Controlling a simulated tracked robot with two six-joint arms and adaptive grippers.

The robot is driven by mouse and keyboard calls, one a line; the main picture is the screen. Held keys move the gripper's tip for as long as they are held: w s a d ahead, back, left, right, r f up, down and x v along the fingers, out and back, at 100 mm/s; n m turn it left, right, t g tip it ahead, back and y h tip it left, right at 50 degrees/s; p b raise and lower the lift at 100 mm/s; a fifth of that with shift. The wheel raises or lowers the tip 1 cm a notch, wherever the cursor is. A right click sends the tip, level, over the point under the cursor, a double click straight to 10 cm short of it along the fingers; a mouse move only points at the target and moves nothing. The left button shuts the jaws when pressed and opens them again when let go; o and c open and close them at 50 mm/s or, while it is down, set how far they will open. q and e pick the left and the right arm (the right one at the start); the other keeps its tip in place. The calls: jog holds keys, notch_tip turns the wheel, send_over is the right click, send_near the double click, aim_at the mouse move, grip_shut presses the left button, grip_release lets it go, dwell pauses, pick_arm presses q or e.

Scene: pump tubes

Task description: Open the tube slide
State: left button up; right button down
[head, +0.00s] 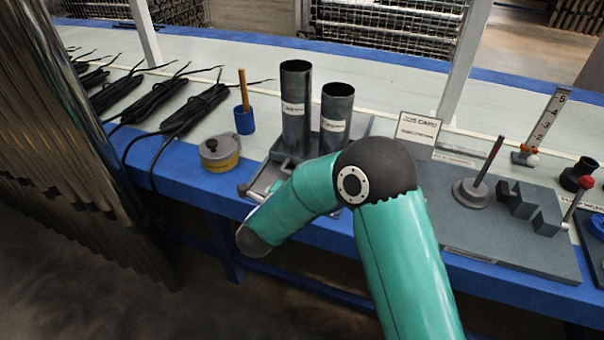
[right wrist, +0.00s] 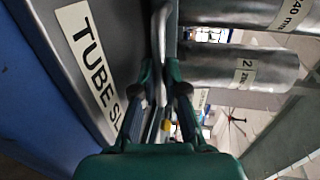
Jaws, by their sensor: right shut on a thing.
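The tube slide (head: 262,181) is a grey metal unit at the bench's front edge in the head view. Two dark upright tubes stand at it, a taller one (head: 295,130) and a shorter one (head: 334,135). In the right wrist view, a panel (right wrist: 75,60) carries a label reading "TUBE SL", the rest cut off. Beside it runs a metal handle bar (right wrist: 161,25). My right gripper (right wrist: 162,88) is shut on this handle. In the head view my right arm hides the gripper and part of the slide. My left gripper is not in view.
A yellow tin with a dark lid (head: 220,153) and a blue cup with a stick (head: 244,117) stand left of the slide. Black cable bundles (head: 190,110) lie further left. A grey fixture board (head: 500,240) and a sign (head: 417,130) are to the right.

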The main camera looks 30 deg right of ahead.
jog(key=shift+s+f, duration=0.15)
jog(key=shift+f, duration=0.05)
jog(key=c, duration=1.5)
grip_release()
jog(key=shift+r, duration=0.1)
jog(key=shift+a, duration=0.15)
jog(key=v, duration=1.1)
jog(key=shift+s+a, duration=0.3)
